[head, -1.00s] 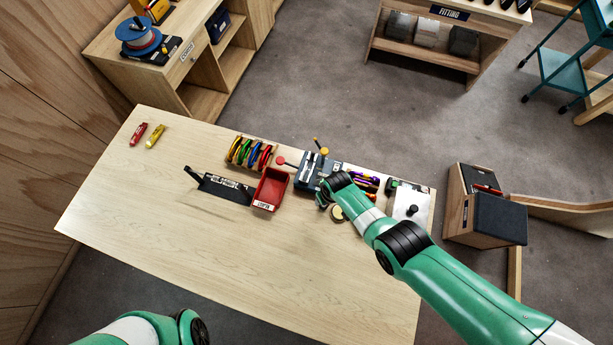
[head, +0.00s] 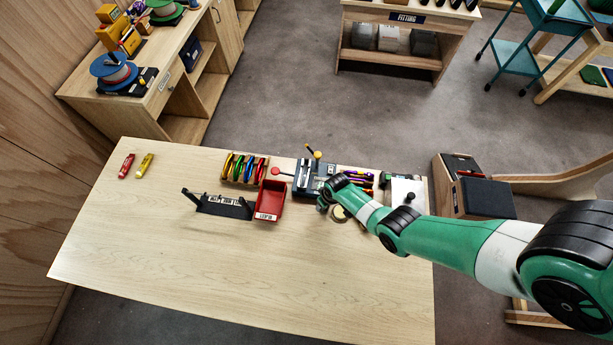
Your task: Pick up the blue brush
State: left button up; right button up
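I cannot make out a blue brush on the workbench (head: 180,255); small tools near my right arm are partly hidden by it. My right gripper (head: 323,204) is small and dark, at the front of a grey clamping device (head: 308,172) with a yellow-knobbed lever. Its fingers are too small and covered to show whether they are open or shut. A tan ring-like item (head: 339,213) lies just right of it. My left gripper is not in view.
A red bin (head: 270,201), a black stand (head: 222,207) and a rack of coloured carabiners (head: 244,168) sit left of my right gripper. Purple items (head: 357,176) and a white-topped block (head: 404,189) are to its right. The front and left of the bench are mostly clear.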

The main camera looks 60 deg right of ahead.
grip_shut()
dwell(0.4)
